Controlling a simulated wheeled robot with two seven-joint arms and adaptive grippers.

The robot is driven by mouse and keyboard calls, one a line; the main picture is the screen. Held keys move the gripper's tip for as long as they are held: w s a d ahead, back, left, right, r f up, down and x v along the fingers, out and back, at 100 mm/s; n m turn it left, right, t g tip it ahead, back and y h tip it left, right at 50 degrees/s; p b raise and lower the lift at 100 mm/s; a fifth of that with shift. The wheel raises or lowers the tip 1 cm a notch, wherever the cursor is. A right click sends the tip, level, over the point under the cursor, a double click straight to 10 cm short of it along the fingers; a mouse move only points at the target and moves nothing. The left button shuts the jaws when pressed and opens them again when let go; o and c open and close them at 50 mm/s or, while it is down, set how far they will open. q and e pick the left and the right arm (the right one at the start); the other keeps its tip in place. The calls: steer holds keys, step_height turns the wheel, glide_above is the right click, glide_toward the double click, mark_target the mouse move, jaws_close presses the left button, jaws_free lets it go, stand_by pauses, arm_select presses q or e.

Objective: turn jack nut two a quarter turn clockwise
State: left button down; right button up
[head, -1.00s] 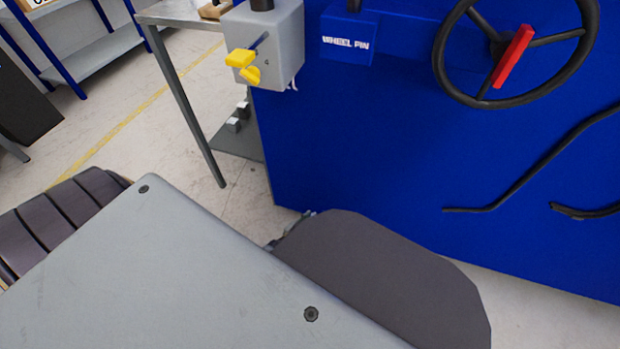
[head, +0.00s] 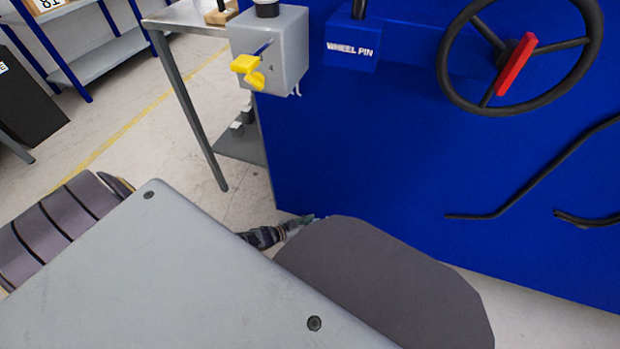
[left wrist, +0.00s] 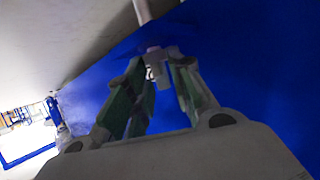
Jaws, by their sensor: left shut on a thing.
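My left gripper (head: 304,219) shows low at the foot of the blue machine panel (head: 400,170) in the head view, partly hidden behind grey surfaces close to the camera. In the left wrist view its two green-padded fingers (left wrist: 157,62) are closed around a small grey nut-like piece (left wrist: 157,75). This piece is at the end of a pale rod (left wrist: 142,12) against the blue panel. No number shows on it, so I cannot tell from a label which jack nut it is. My right gripper is not in view.
A grey box with a yellow handle (head: 247,64), a "WHEEL PIN" holder (head: 352,50) and a black handwheel with a red bar (head: 516,64) are on the panel. A metal table (head: 178,85) stands left of it. Open floor (head: 130,150) lies further left.

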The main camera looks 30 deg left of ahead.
arm_select(q)
steer(key=shift+w+a+m+g+h, duration=0.15)
steer(key=shift+m+g+h, duration=0.1)
steer(key=shift+m+h, duration=0.25)
steer(key=shift+w+a+m+g+h, duration=0.1)
steer(key=shift+m+g+h, duration=0.15)
steer(key=shift+m+h, duration=0.25)
steer(key=shift+w+m+g+h, duration=0.25)
steer(key=shift+m+g+h, duration=0.75)
steer(key=shift+m+h, duration=0.3)
steer(key=c, duration=1.6)
jaws_free()
steer(key=shift+o, duration=0.2)
steer(key=shift+s+a, duration=0.15)
steer(key=shift+s+a+r, duration=0.1)
steer(key=shift+s+a, duration=0.2)
steer(key=v, duration=1.1)
steer(key=shift+d+r, duration=0.1)
steer(key=shift+r, duration=0.05)
